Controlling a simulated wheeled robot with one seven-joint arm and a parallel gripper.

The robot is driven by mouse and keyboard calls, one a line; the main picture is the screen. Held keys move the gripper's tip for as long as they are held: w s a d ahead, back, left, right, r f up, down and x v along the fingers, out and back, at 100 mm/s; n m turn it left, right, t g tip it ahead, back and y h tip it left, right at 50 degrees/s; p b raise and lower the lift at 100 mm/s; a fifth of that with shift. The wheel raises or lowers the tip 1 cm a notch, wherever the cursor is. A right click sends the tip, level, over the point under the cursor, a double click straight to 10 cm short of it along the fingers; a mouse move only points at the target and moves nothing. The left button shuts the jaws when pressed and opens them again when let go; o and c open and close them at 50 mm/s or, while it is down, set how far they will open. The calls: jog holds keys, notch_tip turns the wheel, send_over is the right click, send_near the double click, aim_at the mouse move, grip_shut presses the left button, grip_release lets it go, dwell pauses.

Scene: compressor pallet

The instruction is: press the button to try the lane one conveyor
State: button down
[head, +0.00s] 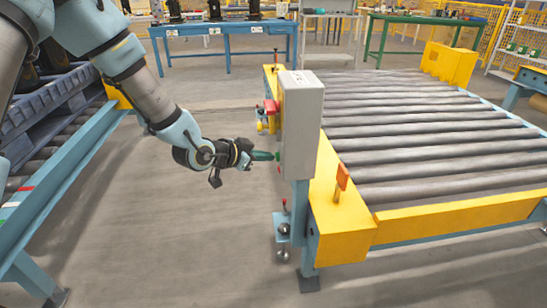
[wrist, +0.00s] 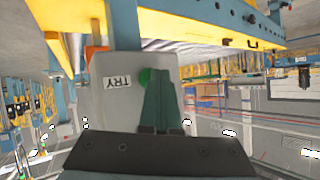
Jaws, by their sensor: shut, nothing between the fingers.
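The grey control box (head: 302,125) stands on a post at the near left corner of the roller conveyor (head: 420,125). In the wrist view the box face (wrist: 112,112) carries a label reading TRY (wrist: 117,81) and a round green button (wrist: 144,77). The button's right part is hidden behind my fingers. My gripper (head: 276,156) is shut and empty, its dark green fingers pointing at the box's left side. In the wrist view my fingertips (wrist: 160,72) overlap the button's edge. I cannot tell whether they touch it or whether it is pressed in.
Yellow frame ends (head: 342,226) and an orange piece (head: 343,177) edge the conveyor. A red part (head: 271,106) sits just left of the box. Another roller line with a blue pallet (head: 55,115) is at the left. The floor between (head: 170,230) is clear.

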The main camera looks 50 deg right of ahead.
jog(key=shift+w+a, duration=0.5)
jog(key=shift+a, duration=0.2)
jog(key=shift+w+a+p, duration=0.35)
jog(key=shift+w+a, duration=0.45)
jog(key=shift+a, duration=0.2)
jog(key=shift+w+a+p, duration=0.35)
jog(key=shift+w+a, duration=0.45)
jog(key=shift+a, duration=0.15)
